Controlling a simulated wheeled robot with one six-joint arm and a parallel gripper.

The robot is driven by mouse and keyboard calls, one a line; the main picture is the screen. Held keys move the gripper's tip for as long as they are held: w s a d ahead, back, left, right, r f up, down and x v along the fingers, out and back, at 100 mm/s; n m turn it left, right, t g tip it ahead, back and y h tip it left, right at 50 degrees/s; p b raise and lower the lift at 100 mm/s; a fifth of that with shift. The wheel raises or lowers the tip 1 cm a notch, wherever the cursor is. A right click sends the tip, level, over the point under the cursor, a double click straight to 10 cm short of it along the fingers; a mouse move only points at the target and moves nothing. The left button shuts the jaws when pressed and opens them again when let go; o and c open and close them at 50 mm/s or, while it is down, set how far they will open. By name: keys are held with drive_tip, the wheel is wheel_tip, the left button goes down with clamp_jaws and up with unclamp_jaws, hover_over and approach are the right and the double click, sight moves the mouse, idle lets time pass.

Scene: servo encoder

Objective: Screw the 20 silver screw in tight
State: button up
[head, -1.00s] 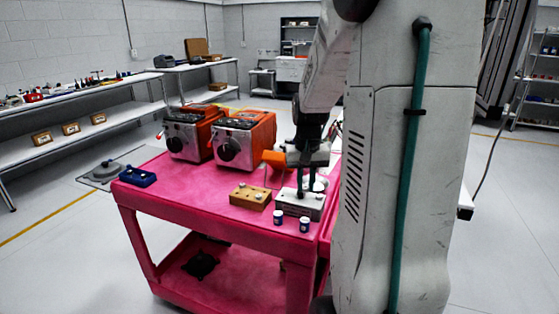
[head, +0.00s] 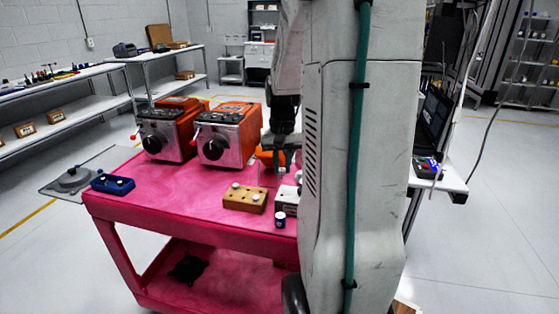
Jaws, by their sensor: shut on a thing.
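My gripper (head: 281,158) is above the right side of the pink cart, partly hidden behind my own column. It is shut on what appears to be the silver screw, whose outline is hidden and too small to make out. A grey metal block (head: 284,199) stands below the gripper, its right part cut off by my column. A round pale top shows on this block. I cannot tell whether the gripped screw touches the block. A tan block (head: 245,199) with small pale round heads on top stands to its left.
The pink cart top (head: 170,207) is clear at its front left. Two orange and silver machines (head: 228,135) stand at its back. A blue holder (head: 113,184) sits at the left edge, and a small dark-blue jar with a white top (head: 280,219) at the front edge.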

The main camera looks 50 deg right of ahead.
sight(282, 174)
drive_tip(key=shift+s+a+f, duration=0.1)
drive_tip(key=shift+f, duration=2.6)
drive_tip(key=shift+f, duration=0.95)
clamp_jaws()
